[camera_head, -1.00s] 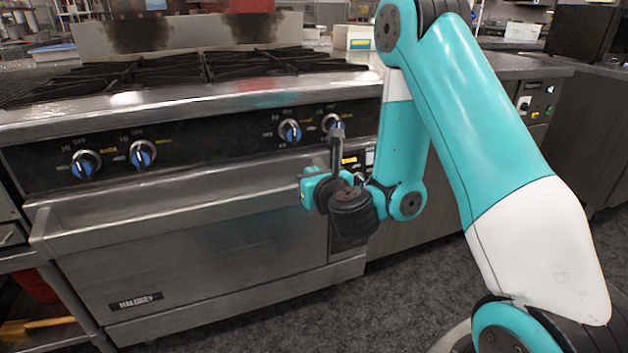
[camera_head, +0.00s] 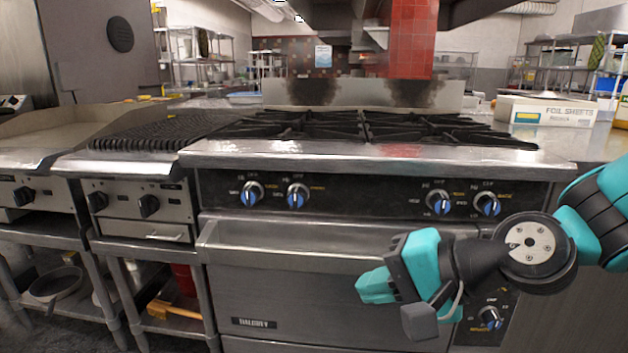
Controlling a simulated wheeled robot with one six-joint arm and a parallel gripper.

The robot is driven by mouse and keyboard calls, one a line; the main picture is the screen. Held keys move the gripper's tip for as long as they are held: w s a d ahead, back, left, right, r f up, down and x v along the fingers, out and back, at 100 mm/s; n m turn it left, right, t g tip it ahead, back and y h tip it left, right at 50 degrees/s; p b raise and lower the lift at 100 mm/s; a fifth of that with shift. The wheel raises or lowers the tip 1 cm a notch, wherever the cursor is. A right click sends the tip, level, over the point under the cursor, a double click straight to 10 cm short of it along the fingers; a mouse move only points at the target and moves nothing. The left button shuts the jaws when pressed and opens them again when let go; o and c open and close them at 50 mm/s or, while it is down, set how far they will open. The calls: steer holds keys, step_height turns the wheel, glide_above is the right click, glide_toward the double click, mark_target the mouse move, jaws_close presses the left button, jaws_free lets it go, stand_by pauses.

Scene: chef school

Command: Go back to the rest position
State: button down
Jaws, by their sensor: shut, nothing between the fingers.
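My gripper (camera_head: 374,287) is in front of the oven door (camera_head: 300,280) of the steel range, right of the middle of the view. Its teal fingers point left and are shut with nothing between them. My teal and black arm comes in from the right edge. The gripper and wrist hide part of the door, its handle and the right end of the range front. I cannot tell whether the gripper touches the range; it looks apart from it.
The range front has several blue-marked knobs (camera_head: 297,196) and black burner grates (camera_head: 365,127) on top. A charbroiler (camera_head: 160,135) stands left of it on a steel stand. A foil sheets box (camera_head: 548,110) lies on the right counter. A pan (camera_head: 55,285) sits on the lower left shelf.

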steer(key=s+d+r+n+g+h+p, duration=0.25)
steer(key=s+d+n+g+h, duration=0.35)
steer(key=s+n, duration=0.7)
step_height(320, 180, up, 23)
steer(key=d+p, duration=0.1)
steer(key=p, duration=2.1)
steer(key=shift+t+p, duration=0.3)
steer(key=shift+r, duration=0.1)
steer(key=shift+d, duration=0.1)
